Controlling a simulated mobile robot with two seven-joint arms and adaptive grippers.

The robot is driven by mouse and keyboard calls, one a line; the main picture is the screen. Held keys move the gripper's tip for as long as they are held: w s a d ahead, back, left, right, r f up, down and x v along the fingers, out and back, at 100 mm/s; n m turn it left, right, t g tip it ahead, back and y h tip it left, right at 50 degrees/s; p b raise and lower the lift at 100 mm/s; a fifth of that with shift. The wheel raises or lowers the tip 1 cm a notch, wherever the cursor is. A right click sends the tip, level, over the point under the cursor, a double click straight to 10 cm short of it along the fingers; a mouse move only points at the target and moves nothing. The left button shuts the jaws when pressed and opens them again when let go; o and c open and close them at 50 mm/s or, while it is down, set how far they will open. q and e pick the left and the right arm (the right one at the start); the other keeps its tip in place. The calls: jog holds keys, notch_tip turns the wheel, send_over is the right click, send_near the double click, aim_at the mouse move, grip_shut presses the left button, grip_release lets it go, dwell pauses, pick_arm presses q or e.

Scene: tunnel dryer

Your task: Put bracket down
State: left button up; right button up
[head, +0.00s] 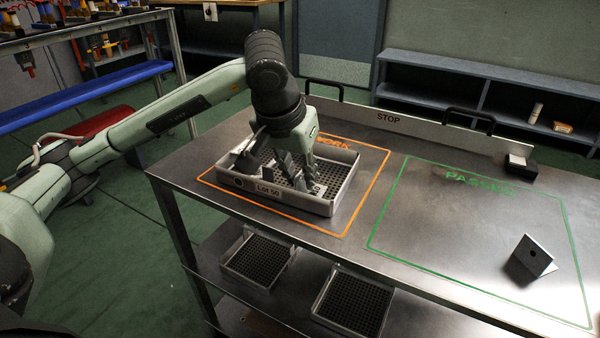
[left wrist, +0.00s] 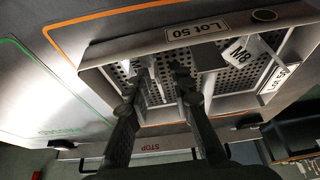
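My left gripper (head: 300,178) points down into a grey tray (head: 285,204) labelled "Lot 50", inside the orange WORK outline. In the left wrist view its two fingers (left wrist: 158,88) stand apart, with the perforated tray floor and thin pale metal edges showing between them. I cannot tell whether those edges touch a finger. Grey metal pieces (head: 246,162) stand in the tray left of the fingers, partly hidden by the gripper. A separate grey bracket (head: 535,255) with a hole stands inside the green outline. My right gripper is out of view.
The steel table (head: 400,150) has free room inside the green outline (head: 440,275) around the bracket. A STOP rail (head: 390,119) runs along the back edge, with a small black block (head: 521,167) near its right end. Two perforated trays (head: 352,303) sit on the lower shelf.

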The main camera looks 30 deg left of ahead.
pick_arm(q)
jog(key=shift+r, duration=0.1)
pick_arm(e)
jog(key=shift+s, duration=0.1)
pick_arm(q)
jog(key=shift+r, duration=0.3)
jog(key=p+v, duration=0.1)
jog(key=v, duration=1)
jog(key=shift+s+r, duration=0.2)
jog(key=shift+s, duration=0.05)
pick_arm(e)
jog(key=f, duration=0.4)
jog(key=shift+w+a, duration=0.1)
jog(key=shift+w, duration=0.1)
